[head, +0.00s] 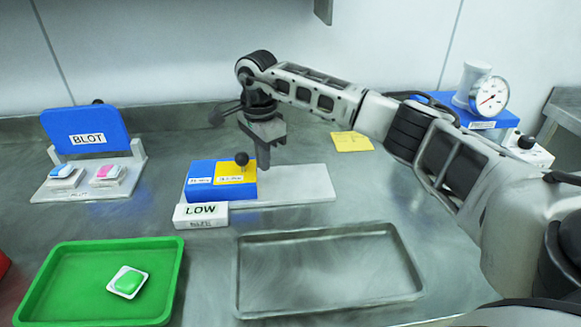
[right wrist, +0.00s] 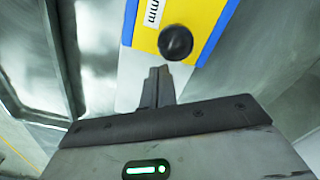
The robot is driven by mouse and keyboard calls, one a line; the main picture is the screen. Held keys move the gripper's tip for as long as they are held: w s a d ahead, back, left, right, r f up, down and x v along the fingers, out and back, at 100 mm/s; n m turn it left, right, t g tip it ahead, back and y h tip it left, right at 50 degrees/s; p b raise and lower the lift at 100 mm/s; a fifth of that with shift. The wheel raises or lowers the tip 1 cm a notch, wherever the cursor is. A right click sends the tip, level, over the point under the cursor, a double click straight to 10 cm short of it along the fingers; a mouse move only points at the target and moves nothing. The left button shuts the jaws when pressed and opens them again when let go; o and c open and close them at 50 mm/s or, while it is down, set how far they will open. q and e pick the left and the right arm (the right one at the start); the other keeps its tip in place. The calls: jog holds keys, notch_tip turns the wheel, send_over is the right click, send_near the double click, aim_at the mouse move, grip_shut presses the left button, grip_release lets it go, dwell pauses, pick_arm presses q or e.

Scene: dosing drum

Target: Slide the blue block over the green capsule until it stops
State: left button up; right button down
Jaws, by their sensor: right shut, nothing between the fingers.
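The blue block (head: 207,189) sits at the left part of a white base plate (head: 300,184), with a yellow label panel and a black ball knob (head: 241,159) on top. In the right wrist view the block's blue edge (right wrist: 215,35) and the knob (right wrist: 175,42) show. My right gripper (head: 263,166) points down, shut and empty, just right of the block. In the wrist view its fingertips (right wrist: 158,80) are close below the knob; I cannot tell whether they touch the block. A green capsule-like piece (head: 128,282) lies on a small white holder in the green tray. My left gripper is out of view.
The green tray (head: 172,262) is at front left. An empty metal tray (head: 240,270) is at front centre. A white LOW sign (head: 201,215) stands before the block. A blue BLOT stand (head: 88,128) is at left. A dial gauge (head: 489,97) stands at back right. The plate's right part is clear.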

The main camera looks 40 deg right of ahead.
notch_tip(320, 180, up, 8)
jog(key=p, duration=0.5)
jog(key=shift+p, duration=0.35)
dwell(0.4)
